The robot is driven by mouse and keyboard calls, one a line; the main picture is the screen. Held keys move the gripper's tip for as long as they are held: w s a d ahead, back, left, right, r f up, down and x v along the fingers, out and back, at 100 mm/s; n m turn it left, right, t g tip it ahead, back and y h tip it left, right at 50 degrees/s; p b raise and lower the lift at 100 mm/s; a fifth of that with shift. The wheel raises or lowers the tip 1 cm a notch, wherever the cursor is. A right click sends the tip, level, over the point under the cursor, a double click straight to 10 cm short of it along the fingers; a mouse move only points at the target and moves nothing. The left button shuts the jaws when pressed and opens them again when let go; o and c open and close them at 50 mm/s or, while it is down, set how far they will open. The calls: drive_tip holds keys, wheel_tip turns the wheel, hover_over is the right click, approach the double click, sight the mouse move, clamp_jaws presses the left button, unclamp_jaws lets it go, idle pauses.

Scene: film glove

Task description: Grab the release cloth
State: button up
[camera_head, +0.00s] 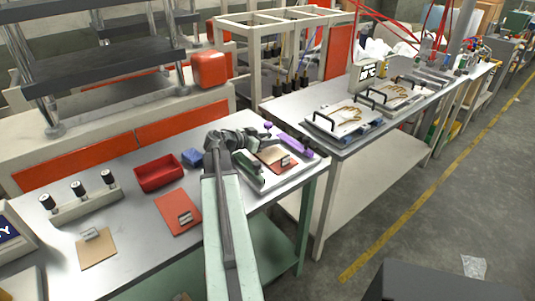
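No label marks the release cloth, and I cannot tell for certain which flat sheet it is. A tan sheet (97,252) with a small grey piece on it lies at the front left of the metal table. An orange-red sheet (170,207) with a similar grey piece lies left of my arm. A small brown-orange sheet (271,155) lies in a pale tray (300,168) at the table's right end. My gripper (262,137) is at the far end of my arm, over or close to that tray. Its fingers are too small and overlapped to read.
A red bin (159,172) and a blue item (192,157) are left of my gripper. A purple bar (295,146) and a dark green bar (248,169) flank the tray sheet. A block with black knobs (80,203) stands left. A second table (355,150) holds glove plates.

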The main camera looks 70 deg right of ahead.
clamp_jaws()
wheel_tip(320, 180, up, 10)
drive_tip(key=p, duration=1)
